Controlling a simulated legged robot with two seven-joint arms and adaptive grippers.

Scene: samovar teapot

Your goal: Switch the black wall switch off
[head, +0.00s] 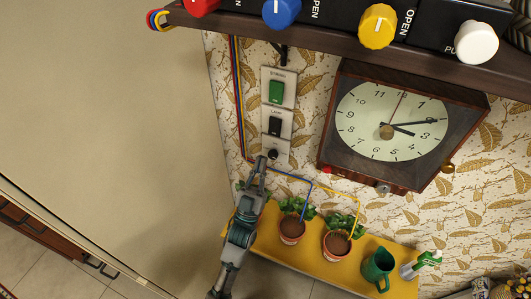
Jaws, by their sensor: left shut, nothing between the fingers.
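The black wall switch (275,126) is a dark rocker on a light plate, in the middle of a vertical column of plates on the patterned wall. Its on or off position is too small to tell. My left gripper (261,163) is shut and empty, pointing up the wall. Its tip appears just below and left of the black switch, beside the lowest plate. I cannot tell whether it touches that plate. My right gripper is out of view.
A green switch (276,91) sits above the black one, and a small black knob (273,154) sits below. A wall clock (391,122) hangs to the right. A dark shelf (345,46) overhangs above.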

